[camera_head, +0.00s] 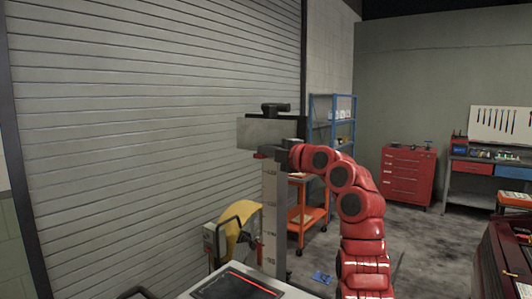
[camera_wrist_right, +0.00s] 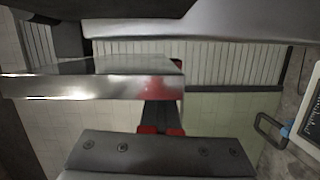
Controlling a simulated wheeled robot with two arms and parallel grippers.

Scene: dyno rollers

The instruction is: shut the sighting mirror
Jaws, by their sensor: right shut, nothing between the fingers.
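The sighting mirror appears to be the small black piece (camera_head: 275,107) on top of the grey box-shaped aimer head (camera_head: 270,131) in the head view. Its angle is too small to read there. The aimer head sits on an upright scaled column (camera_head: 270,215). My right arm reaches up to the column's right side, just below the aimer head. My right gripper (camera_wrist_right: 160,114) is shut and empty in the right wrist view. A shiny reflective panel (camera_wrist_right: 85,82) crosses in front of its fingers. I cannot tell whether they touch. My left gripper is out of view.
A ribbed shutter wall (camera_head: 150,110) stands behind. A yellow reel (camera_head: 236,228) is left of the column. An orange cart (camera_head: 306,215), blue shelf (camera_head: 343,115) and red tool cabinet (camera_head: 407,175) stand beyond my arm. A dark panel (camera_head: 237,286) lies at the bottom.

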